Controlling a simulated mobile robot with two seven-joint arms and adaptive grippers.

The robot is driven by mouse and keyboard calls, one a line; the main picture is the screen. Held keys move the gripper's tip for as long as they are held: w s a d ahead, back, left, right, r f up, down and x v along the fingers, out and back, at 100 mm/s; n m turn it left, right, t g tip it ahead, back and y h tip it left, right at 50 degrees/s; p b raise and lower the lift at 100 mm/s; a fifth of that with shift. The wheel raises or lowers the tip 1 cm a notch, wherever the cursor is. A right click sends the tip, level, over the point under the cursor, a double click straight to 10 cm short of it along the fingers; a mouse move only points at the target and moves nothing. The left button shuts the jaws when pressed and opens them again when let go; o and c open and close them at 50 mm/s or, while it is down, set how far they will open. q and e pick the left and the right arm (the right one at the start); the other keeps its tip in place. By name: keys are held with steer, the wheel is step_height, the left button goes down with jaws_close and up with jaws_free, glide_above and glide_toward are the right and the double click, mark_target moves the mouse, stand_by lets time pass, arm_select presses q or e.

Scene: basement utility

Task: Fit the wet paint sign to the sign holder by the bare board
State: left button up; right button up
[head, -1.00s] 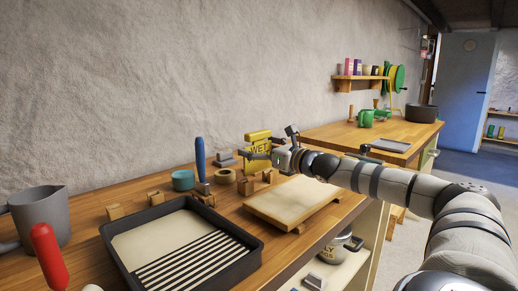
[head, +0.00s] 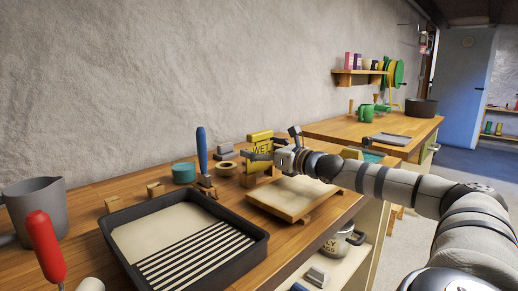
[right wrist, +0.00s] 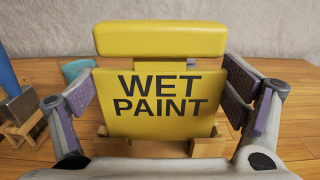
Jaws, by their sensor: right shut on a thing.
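The yellow wet paint sign (head: 260,146) stands upright near the back of the bench, its black lettering facing me in the right wrist view (right wrist: 160,100). My right gripper (head: 258,156) is shut on it, with one finger at each side edge. Small wooden blocks, which look like the sign holder (head: 249,181), are just below the sign, behind the pale bare board (head: 292,197). A wooden block (right wrist: 208,147) also shows under the sign's lower edge in the right wrist view. Whether the sign is seated in it is hidden. My left gripper is out of view.
A black paint tray (head: 185,245) lies in front, left of the board. A blue-handled brush (head: 202,150), a teal tub (head: 184,173) and a tape roll (head: 227,169) stand close on the sign's left. A grey jug (head: 35,205) and a red handle (head: 45,245) are at far left.

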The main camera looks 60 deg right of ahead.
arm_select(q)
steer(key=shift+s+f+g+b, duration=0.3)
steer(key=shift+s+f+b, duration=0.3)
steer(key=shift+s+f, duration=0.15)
arm_select(e)
steer(key=shift+f, duration=1.05)
steer(key=shift+r+p, duration=1.8)
steer(key=shift+r, duration=0.35)
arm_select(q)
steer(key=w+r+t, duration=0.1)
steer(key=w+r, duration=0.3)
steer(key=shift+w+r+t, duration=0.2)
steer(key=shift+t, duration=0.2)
arm_select(e)
steer(key=shift+f, duration=0.1)
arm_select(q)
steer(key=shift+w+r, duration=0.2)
